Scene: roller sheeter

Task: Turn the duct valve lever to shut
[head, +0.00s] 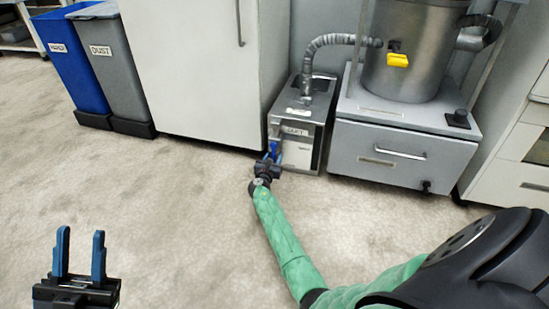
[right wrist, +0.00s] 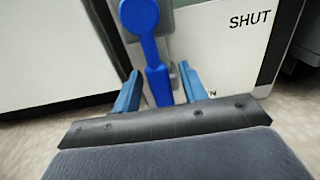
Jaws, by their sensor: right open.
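The blue duct valve lever (right wrist: 158,86) stands in the right wrist view with its round end (right wrist: 138,14) at the top, leaning slightly left. It is on the front of a grey metal duct box (head: 312,110), beside a white plate marked SHUT (right wrist: 235,45). My right gripper (head: 271,158) is at the box's lower left front. Its two blue fingers are open, one on each side of the lever's lower part, with gaps visible. My left gripper (head: 80,254) is open and empty above the floor at lower left.
A steel drum (head: 412,35) with a yellow handle (head: 398,60) stands on a grey drawer unit (head: 400,155) right of the box. A white cabinet (head: 195,65) is to the left, then a grey bin (head: 108,65) and a blue bin (head: 72,62). The floor (head: 150,190) is clear.

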